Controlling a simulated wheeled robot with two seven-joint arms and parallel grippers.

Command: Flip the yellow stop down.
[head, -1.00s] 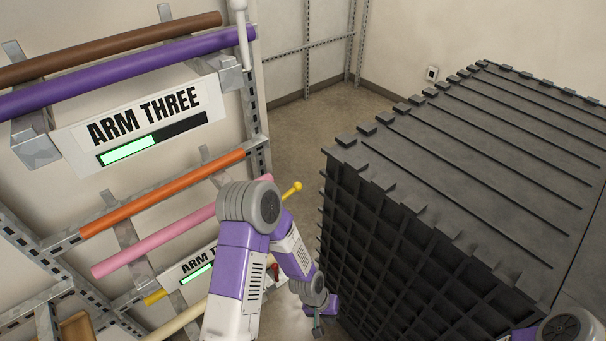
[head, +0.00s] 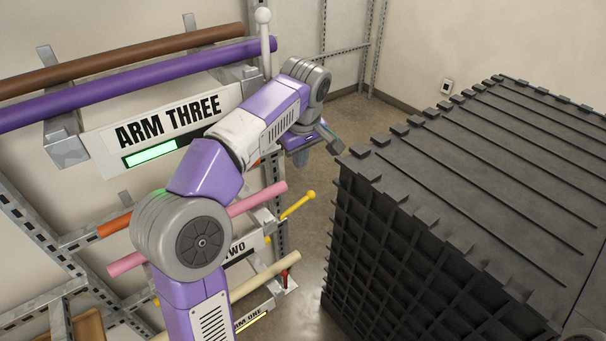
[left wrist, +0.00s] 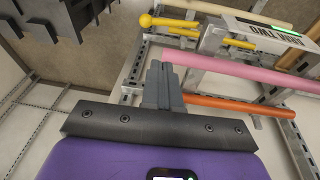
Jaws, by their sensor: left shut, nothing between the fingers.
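The yellow stop (head: 299,205), a thin rod with a ball on its end, sits at the end of the ARM TWO rack arm. In the head view it slants up to the right, beyond the pink pipe's end. In the left wrist view the yellow stop (left wrist: 170,22) lies near the top, its ball to the left. My left gripper (head: 301,159) is above the stop in the head view and apart from it. In the left wrist view its fingers (left wrist: 161,68) are together and empty, with the pink pipe behind the tips. My right gripper is out of view.
A white ball-ended stop (head: 264,42) stands upright at ARM THREE, beside a purple pipe (head: 150,82). A pink pipe (head: 258,200) and a red stop (head: 285,279) are lower. A large dark ribbed crate (head: 450,190) stands right; floor shows between it and the rack.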

